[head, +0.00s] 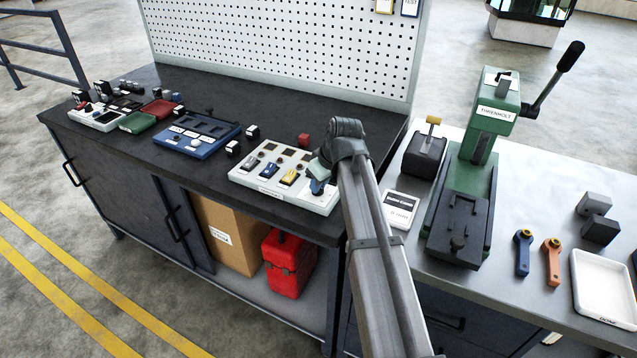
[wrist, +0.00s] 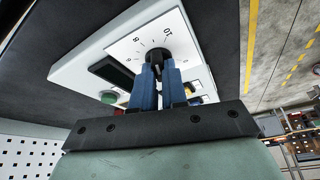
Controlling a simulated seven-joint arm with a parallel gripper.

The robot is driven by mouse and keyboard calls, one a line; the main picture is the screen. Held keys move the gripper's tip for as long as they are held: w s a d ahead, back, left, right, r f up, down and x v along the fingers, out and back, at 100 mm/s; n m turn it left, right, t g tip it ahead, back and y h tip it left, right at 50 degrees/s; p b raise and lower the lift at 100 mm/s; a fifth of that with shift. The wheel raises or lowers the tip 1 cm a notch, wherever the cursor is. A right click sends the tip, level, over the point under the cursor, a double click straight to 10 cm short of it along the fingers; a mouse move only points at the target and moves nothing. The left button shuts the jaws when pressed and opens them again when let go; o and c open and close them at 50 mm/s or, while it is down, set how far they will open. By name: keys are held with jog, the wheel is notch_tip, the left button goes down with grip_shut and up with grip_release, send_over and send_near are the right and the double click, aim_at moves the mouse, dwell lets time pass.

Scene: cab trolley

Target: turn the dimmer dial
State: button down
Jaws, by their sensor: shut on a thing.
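The dimmer dial is a black knob (wrist: 155,56) on a white scale plate (wrist: 135,45) marked with ticks and numbers, with 6, 8 and 10 readable. It sits on a pale control panel (head: 265,183) near the front edge of the dark workbench. My gripper has blue fingers (wrist: 157,78) and is shut on the knob, with the fingertips on either side of it.
The panel also carries a dark window (wrist: 112,73), a green button (wrist: 108,97), and blue and yellow rockers (head: 289,177). A blue tray unit (head: 197,140) stands to the left. A green press (head: 472,170) stands on the grey bench at right. A pegboard (head: 290,45) rises behind.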

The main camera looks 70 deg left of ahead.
jog(key=n, duration=0.2)
jog(key=n+g+h, duration=0.1)
jog(key=n, duration=0.1)
jog(key=shift+w+a+n, duration=0.15)
jog(key=shift+a+n, duration=0.05)
jog(key=shift+n, duration=0.2)
jog(key=n+h, duration=0.1)
jog(key=n, duration=0.1)
jog(key=n+g+h, duration=0.1)
jog(key=n, duration=0.2)
jog(key=shift+a, duration=0.15)
jog(key=n+h, duration=0.1)
jog(key=n, duration=0.2)
jog(key=n+h, duration=0.1)
jog(key=n, duration=0.1)
jog(key=shift+a+n, duration=0.15)
jog(key=shift+n, duration=0.25)
jog(key=shift+n+h, duration=0.9)
jog(key=shift+n, duration=1.3)
jog(key=c, duration=1.2)
grip_release()
jog(key=shift+o, duration=0.2)
jog(key=shift+r, duration=0.15)
